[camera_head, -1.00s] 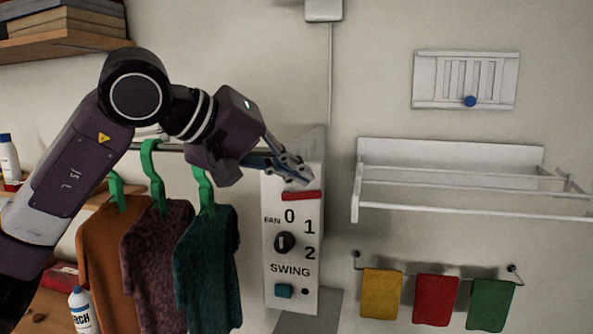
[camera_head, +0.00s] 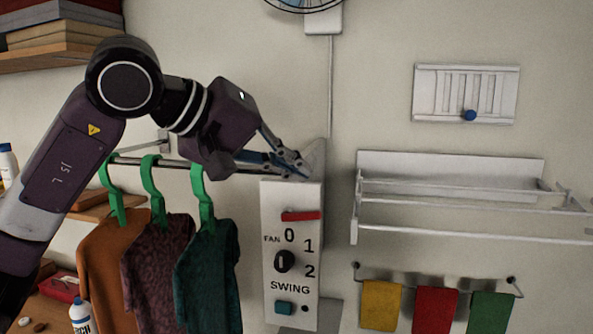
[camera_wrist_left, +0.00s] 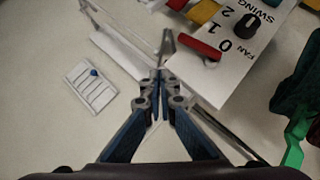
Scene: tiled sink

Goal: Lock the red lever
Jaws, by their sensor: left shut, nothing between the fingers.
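The red lever (camera_head: 300,216) is a short red bar lying almost level near the top of the white fan control panel (camera_head: 275,235). In the left wrist view the lever (camera_wrist_left: 200,47) shows clear of my fingers, up and to the right of them. My left gripper (camera_head: 302,172) is shut and empty at the panel's top edge, just above the lever and apart from it. In the left wrist view my gripper's fingertips (camera_wrist_left: 159,76) meet at the panel's edge; I cannot tell whether they touch it. My right gripper is not in view.
Green hangers with clothes (camera_head: 205,260) hang from a rail left of the panel. A black knob (camera_head: 284,261) and a teal button (camera_head: 284,307) sit below the lever. A white wall rack (camera_head: 450,170) and coloured cloths (camera_head: 436,308) are on the right. A fan (camera_head: 290,4) shows at the top.

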